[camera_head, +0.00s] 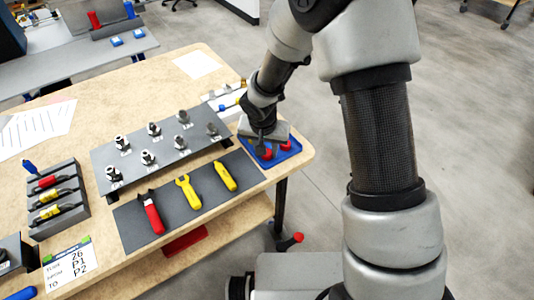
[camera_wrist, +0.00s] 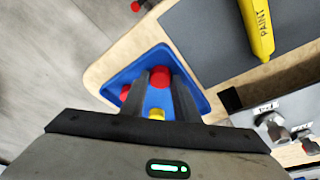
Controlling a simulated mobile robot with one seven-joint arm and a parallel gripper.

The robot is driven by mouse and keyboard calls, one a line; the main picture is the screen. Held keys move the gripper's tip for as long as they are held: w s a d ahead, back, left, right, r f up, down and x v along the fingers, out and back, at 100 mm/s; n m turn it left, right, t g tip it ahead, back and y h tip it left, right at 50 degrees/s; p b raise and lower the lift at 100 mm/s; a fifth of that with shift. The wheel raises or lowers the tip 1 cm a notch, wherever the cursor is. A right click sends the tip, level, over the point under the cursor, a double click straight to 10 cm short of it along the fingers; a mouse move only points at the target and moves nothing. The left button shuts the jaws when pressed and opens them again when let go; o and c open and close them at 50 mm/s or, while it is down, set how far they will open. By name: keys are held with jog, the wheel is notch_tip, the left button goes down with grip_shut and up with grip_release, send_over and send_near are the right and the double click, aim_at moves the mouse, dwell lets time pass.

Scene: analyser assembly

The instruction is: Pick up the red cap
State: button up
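A blue tray (camera_head: 294,151) sits at the right corner of the wooden table. In the wrist view the tray (camera_wrist: 151,60) holds a red cap (camera_wrist: 160,77), a second red cap (camera_wrist: 125,91) partly behind a finger, and a yellow cap (camera_wrist: 156,113). In the head view one red cap (camera_head: 285,146) shows at the right of my gripper and another (camera_head: 267,154) beside it. My gripper (camera_head: 263,152) points down over the tray. In the wrist view its fingers (camera_wrist: 161,75) are apart, with the first red cap between the tips. I cannot tell their exact height over the cap.
A grey mat (camera_head: 186,203) with red and yellow tools lies next to the tray. Behind it a grey rack (camera_head: 133,150) holds several metal fittings. A tool holder (camera_head: 58,200) stands at the left.

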jog(key=shift+c, duration=0.8)
